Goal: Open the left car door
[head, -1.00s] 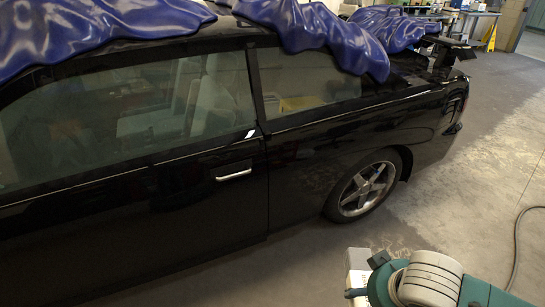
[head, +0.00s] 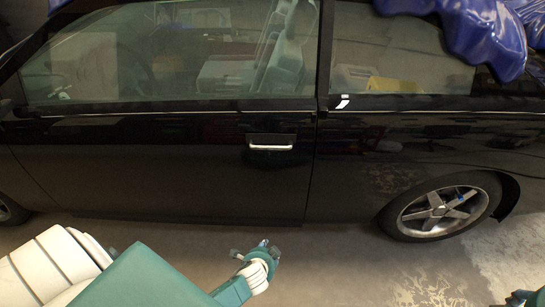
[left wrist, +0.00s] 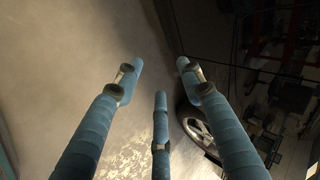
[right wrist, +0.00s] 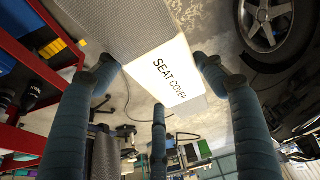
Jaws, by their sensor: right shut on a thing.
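The left car door (head: 180,170) is black and appears closed, flush with the panel behind it. Its silver handle (head: 270,147) is near the door's rear edge. My left gripper (head: 258,262) is below and in front of the handle, apart from the door. In the left wrist view the left gripper (left wrist: 160,72) has its fingers spread with nothing between them. In the right wrist view my right gripper (right wrist: 155,75) is shut on a white package (right wrist: 172,78) marked SEAT COVER.
The car's rear wheel (head: 437,210) is to the right of the door. A blue cover (head: 460,35) drapes over the car's rear roof. The concrete floor (head: 330,265) beside the car is clear. A red shelf unit (right wrist: 35,55) shows in the right wrist view.

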